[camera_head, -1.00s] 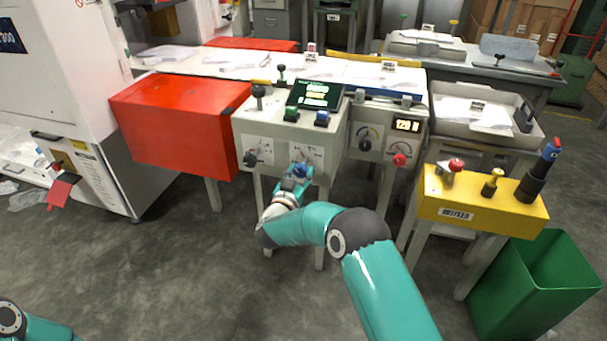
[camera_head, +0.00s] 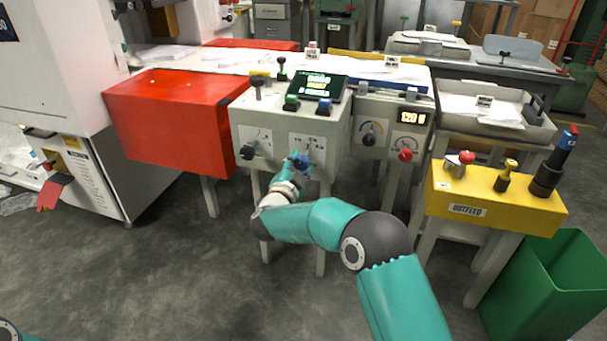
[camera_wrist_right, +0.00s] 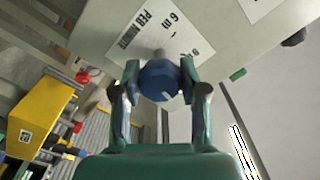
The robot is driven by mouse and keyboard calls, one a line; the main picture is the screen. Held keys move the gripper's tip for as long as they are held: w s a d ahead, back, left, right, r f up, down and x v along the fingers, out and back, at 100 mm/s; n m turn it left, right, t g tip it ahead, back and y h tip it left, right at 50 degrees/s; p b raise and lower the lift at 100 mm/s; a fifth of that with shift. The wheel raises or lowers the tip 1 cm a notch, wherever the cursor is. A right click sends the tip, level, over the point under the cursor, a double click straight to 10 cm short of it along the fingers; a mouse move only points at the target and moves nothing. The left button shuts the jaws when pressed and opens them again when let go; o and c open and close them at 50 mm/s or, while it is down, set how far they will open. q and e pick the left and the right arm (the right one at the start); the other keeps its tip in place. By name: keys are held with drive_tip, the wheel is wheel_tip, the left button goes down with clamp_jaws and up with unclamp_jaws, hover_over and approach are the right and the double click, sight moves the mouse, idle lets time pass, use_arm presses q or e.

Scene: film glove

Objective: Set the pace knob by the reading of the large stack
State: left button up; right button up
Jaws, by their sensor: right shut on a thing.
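The blue knob (camera_wrist_right: 158,82) sits on the pale front panel of the control box (camera_head: 240,118), beside a printed label reading "PER MINUTE" (camera_wrist_right: 140,27). My right gripper (camera_wrist_right: 160,85) has its two fingers on either side of the knob and is shut on it. In the head view the right gripper (camera_head: 301,165) is at the box's lower right dial, largely covering the knob. Paper stacks lie on the table behind, with small cards on them: one card (camera_head: 312,50) is at the middle, another (camera_head: 392,60) at the right. Their writing is too small to read. My left gripper is out of view.
A dark screen (camera_head: 318,87) with green text tops the box. To its right are a dial with a red knob (camera_head: 405,155) and a lit display (camera_head: 411,118) reading about 120. A red cabinet (camera_head: 170,120), yellow outfeed box (camera_head: 470,208) and green bin (camera_head: 560,285) stand around.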

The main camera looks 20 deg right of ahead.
drive_tip(key=shift+s+d+f+m+b, duration=0.1)
drive_tip(key=shift+d+f+m+b, duration=0.1)
drive_tip(key=shift+m+b, duration=0.85)
drive_tip(key=shift+m, duration=0.25)
drive_tip(key=o, duration=1.1)
drive_tip(key=shift+r, duration=0.1)
drive_tip(key=shift+o, duration=0.2)
drive_tip(key=shift+a, duration=0.1)
drive_tip(key=shift+r, duration=0.1)
drive_tip(key=v, duration=1.2)
